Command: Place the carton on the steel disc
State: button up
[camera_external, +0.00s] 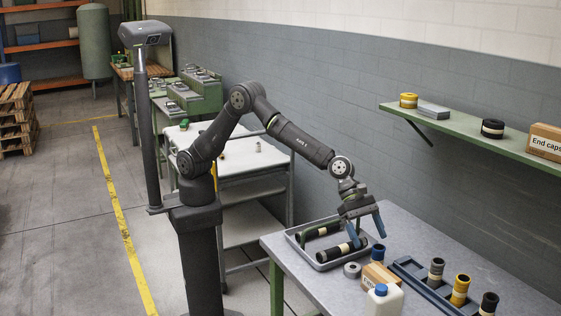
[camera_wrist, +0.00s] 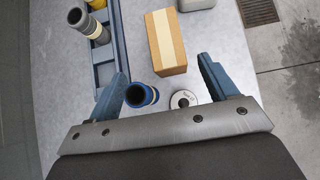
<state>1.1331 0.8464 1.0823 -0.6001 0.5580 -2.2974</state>
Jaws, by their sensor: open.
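The carton (camera_external: 378,277), a small brown box with a pale tape strip, stands on the grey table; it also shows in the wrist view (camera_wrist: 167,50), just beyond my fingertips. The steel disc (camera_external: 352,270), a flat grey round piece with a dark centre, lies on the table near the carton. In the wrist view the disc (camera_wrist: 184,99) is between my fingers, nearer the right one, and partly hidden by the gripper body. My gripper (camera_external: 367,231) is open and empty, pointing down above the table; its two blue fingers also show in the wrist view (camera_wrist: 163,75).
A short blue-ended tube (camera_external: 378,252) stands close to the carton. A white jug (camera_external: 385,302) stands beside the carton. A blue rack (camera_external: 411,277) with several upright tubes is to the right. A grey tray (camera_external: 293,236) holding dark rolls lies behind. A green wall shelf (camera_external: 460,127) is above.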

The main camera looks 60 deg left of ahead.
aim_at(380, 271)
jog(key=x, duration=0.7)
jog(key=shift+d+f, duration=0.2)
jog(key=x, duration=0.3)
jog(key=shift+s+d+f, duration=0.1)
jog(key=shift+s+f, duration=0.25)
jog(key=shift+f, duration=0.05)
jog(key=shift+d+f, duration=0.45)
jog(key=shift+d, duration=0.05)
jog(key=shift+r, duration=0.1)
jog(key=c, duration=1.4)
